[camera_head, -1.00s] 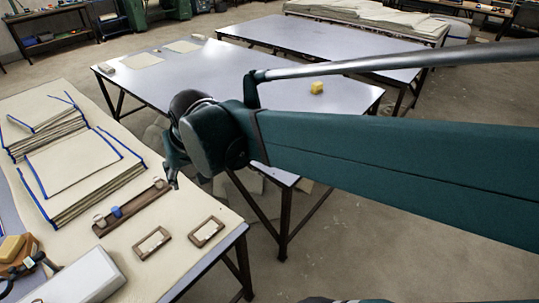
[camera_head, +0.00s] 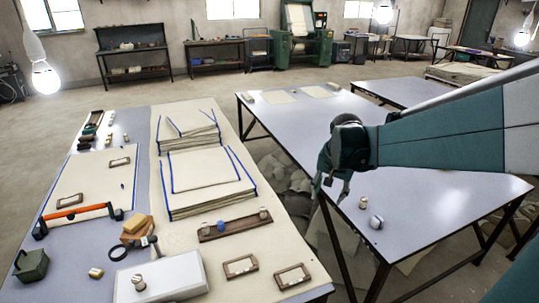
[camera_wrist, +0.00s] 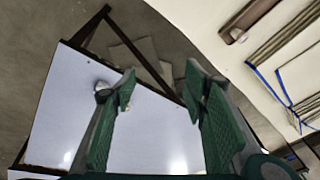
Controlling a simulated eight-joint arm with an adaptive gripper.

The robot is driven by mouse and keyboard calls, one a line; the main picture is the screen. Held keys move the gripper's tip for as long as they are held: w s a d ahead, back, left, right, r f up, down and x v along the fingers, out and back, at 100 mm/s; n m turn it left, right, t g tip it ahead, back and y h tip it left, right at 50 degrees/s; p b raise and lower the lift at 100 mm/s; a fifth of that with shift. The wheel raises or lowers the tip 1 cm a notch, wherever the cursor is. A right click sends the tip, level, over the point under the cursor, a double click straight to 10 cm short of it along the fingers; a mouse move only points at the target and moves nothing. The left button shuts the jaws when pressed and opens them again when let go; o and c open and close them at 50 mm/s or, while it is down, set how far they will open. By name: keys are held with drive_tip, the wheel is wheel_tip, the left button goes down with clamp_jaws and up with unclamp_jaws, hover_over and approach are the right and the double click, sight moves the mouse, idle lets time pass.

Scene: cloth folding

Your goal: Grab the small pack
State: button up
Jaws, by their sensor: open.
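No object is clearly marked as the small pack. A small tan block (camera_head: 96,272) lies at the front left of the cloth table, and a yellowish block (camera_head: 137,223) lies on a brown piece behind it. My gripper (camera_head: 332,188) hangs above the near left edge of the grey table, well right of both blocks. In the wrist view my gripper (camera_wrist: 158,88) is open, with nothing between its green fingers. A small whitish object (camera_wrist: 102,86) shows beside the left finger, on the table below.
The cloth table (camera_head: 206,258) holds stacked blue-edged cloths (camera_head: 205,180), a wooden strip (camera_head: 235,227), two frames and a white box (camera_head: 160,280). The grey table (camera_head: 440,215) carries two small pale items (camera_head: 376,221) near my gripper; much of it is clear. A floor gap separates the tables.

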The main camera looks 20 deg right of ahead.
drive_tip(key=w+d+f+m+g+p, duration=0.15)
drive_tip(key=d+f, duration=0.25)
drive_tip(key=d, duration=0.4)
drive_tip(key=w+d+f+m, duration=0.1)
drive_tip(key=d+f+m, duration=0.2)
drive_tip(key=d, duration=0.5)
drive_tip(key=m+g+y+p, duration=0.1)
drive_tip(key=m+g+p, duration=0.1)
drive_tip(key=m, duration=0.2)
hover_over(378, 219)
drive_tip(key=shift+t, duration=0.25)
drive_tip(key=f, duration=0.9)
drive_tip(key=shift+w+a+f, duration=0.1)
drive_tip(key=shift+w+f, duration=0.1)
drive_tip(key=shift+f, duration=0.05)
drive_tip(key=shift+s+d+f, duration=0.15)
drive_tip(key=shift+d+f, duration=0.05)
drive_tip(key=shift+d, duration=0.05)
drive_tip(key=shift+f+b, duration=0.5)
drive_tip(key=shift+f, duration=0.8)
drive_tip(key=shift+f+b, duration=0.9)
drive_tip(key=shift+f, duration=1.75)
